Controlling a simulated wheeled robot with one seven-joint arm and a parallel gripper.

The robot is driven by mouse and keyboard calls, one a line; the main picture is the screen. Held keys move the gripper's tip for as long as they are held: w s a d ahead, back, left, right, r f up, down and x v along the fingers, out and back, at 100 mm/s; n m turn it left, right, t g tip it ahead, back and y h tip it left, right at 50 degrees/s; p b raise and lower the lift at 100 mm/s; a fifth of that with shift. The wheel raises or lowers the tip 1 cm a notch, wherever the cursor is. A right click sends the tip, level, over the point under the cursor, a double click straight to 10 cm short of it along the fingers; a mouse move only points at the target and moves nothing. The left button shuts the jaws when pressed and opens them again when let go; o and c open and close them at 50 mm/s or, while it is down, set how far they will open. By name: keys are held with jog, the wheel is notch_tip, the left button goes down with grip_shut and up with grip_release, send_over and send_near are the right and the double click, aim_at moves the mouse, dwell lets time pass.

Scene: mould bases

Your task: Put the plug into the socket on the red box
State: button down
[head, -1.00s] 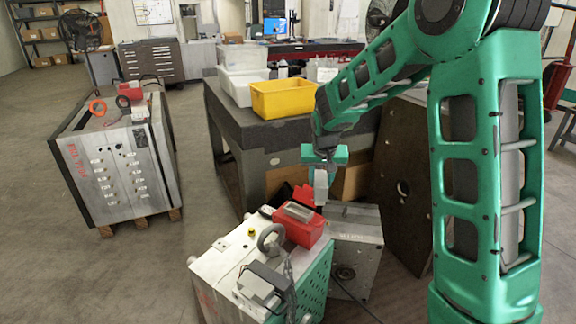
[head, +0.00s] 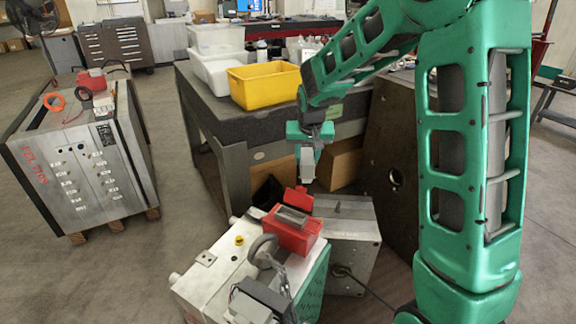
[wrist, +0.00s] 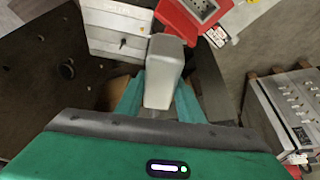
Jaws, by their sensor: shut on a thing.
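My gripper (head: 309,146) is shut on the plug (head: 307,163), a grey-white block pointing downward, held in the air above and slightly right of the red box. In the wrist view the plug (wrist: 165,72) sits between my two green fingers (wrist: 158,97). The red box (head: 291,238) rests on a metal mould base, its red lid raised at the back. The socket (head: 291,217) is the grey rectangular piece on its top. In the wrist view the socket (wrist: 203,9) shows at the top, apart from the plug, and the box (wrist: 176,20) is cut off by the frame edge.
The mould base (head: 205,283) under the box also carries a grey ring-shaped handle (head: 263,250) and dark fittings. A second metal block (head: 345,237) stands right of it. A dark table (head: 222,105) with a yellow bin (head: 264,85) stands behind. Open floor lies to the left.

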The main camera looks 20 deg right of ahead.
jog(key=shift+a, duration=0.5)
jog(key=shift+s+a+n+y, duration=0.3)
jog(key=shift+a+n+y, duration=0.15)
jog(key=shift+n, duration=0.45)
jog(key=s+a+r+n+y, duration=0.25)
jog(key=s+a+n, duration=0.25)
jog(key=n, duration=0.5)
jog(key=shift+g+y, duration=0.4)
jog(key=shift+a+f, duration=0.15)
jog(key=shift+f, duration=2.75)
jog(key=shift+a+f, duration=0.1)
jog(key=shift+f, duration=2.75)
jog(key=shift+d, duration=0.1)
jog(key=shift+f, duration=1.6)
